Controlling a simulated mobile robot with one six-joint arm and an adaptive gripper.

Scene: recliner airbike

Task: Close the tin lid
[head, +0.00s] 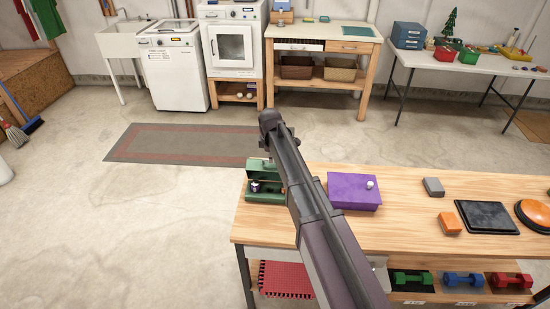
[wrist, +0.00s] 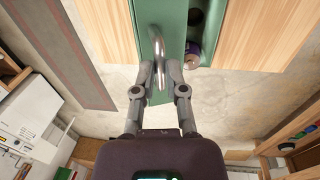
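A green tin (head: 264,197) stands at the left end of the wooden bench, partly behind my arm. Its green lid (head: 262,171) stands raised above the tin. In the wrist view the green lid (wrist: 173,20) fills the top middle and carries a curved metal handle (wrist: 156,45). My gripper (wrist: 159,68) has one finger on each side of this handle. The fingers are drawn close together and appear to pinch it. A small dark cylinder with a pale end (wrist: 193,55) shows in the tin. In the head view my fingertips are hidden by the arm.
A purple box (head: 345,192) with a pale knob stands right of the tin. Farther right are a grey block (head: 433,187), an orange block (head: 450,223), a black pad (head: 487,217) and an orange button (head: 537,212). Open floor lies beyond and left of the bench (head: 405,235).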

